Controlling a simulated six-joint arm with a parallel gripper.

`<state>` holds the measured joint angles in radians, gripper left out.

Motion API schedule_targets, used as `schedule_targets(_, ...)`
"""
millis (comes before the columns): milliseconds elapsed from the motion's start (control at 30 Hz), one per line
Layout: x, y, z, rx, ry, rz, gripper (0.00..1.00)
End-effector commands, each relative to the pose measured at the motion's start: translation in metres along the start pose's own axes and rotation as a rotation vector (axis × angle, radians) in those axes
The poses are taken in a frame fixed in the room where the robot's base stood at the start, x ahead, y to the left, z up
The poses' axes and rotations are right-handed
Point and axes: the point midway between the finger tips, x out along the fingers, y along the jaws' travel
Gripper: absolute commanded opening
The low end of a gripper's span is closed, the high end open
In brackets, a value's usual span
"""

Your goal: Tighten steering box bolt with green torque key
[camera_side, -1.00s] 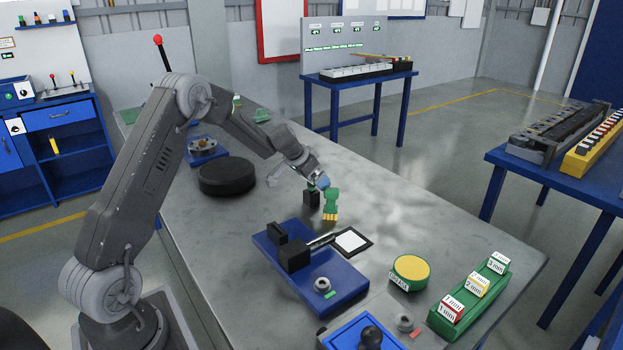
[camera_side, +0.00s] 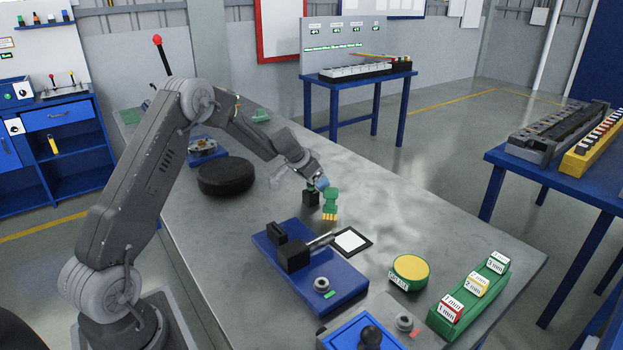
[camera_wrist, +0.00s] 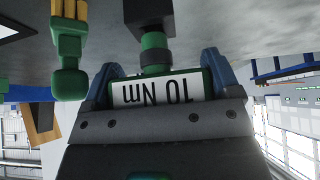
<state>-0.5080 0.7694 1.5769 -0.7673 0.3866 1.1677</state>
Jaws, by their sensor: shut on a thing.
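My gripper (camera_wrist: 165,85) is shut on a green torque key (camera_wrist: 152,42) with a white label reading 10 Nm, upside down in the wrist view. The key's dark collar and green neck reach to a black block (camera_wrist: 150,12); I cannot tell whether its tip is seated there. In the side view my blue fingertips (camera_side: 321,183) are just above the small black block (camera_side: 311,198) on the grey bench. A green tool with yellow prongs (camera_side: 331,204) stands beside it and also shows in the wrist view (camera_wrist: 70,50). I cannot identify the steering box bolt with certainty.
A blue fixture (camera_side: 345,290) with black blocks and a metal rod is in front. A white pad (camera_side: 352,240), a round green-yellow piece (camera_side: 411,270) and a green block rack (camera_side: 460,312) lie to its right. A black disc (camera_side: 226,176) is left of the gripper.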

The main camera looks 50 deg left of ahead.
Motion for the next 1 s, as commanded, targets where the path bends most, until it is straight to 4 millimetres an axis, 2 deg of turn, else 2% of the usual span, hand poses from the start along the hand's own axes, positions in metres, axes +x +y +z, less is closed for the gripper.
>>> schedule_targets(267,-0.008,-0.001,-0.006,0.001,0.004,-0.002,0.53)
schedule_targets(500,-0.039,-0.001,-0.026,0.001,0.008,-0.003,0.53)
schedule_targets(1000,-0.126,-0.060,0.011,-0.002,0.004,-0.002,0.53)
